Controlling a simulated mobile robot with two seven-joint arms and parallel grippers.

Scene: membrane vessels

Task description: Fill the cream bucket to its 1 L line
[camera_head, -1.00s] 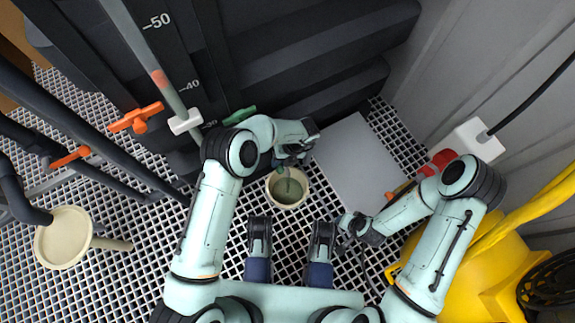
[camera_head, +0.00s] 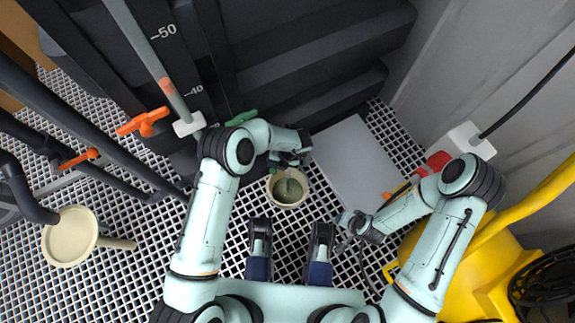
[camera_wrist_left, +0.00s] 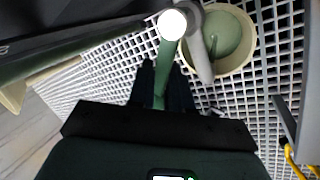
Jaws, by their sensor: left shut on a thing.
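The cream bucket (camera_head: 304,191) stands on the white grating below my left gripper, with grey-green liquid inside. It also shows in the left wrist view (camera_wrist_left: 247,62), partly behind a grey spout-like pipe (camera_wrist_left: 197,48). I cannot make out its 1 L line. My left gripper (camera_head: 276,165) is shut on a green lever (camera_wrist_left: 163,72), which runs up to a bright white round end. Its fingers (camera_wrist_left: 161,88) are dark in the wrist view. My right gripper (camera_head: 348,226) hangs low, right of the bucket; its jaws are too small to read.
Black tanks with a scale tube (camera_head: 150,50) stand behind. Orange valve handles (camera_head: 144,122) and another green handle (camera_head: 242,117) show at left. A cream round-headed object (camera_head: 70,237) lies left. A grey panel (camera_head: 358,165) and yellow equipment (camera_head: 475,275) are right.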

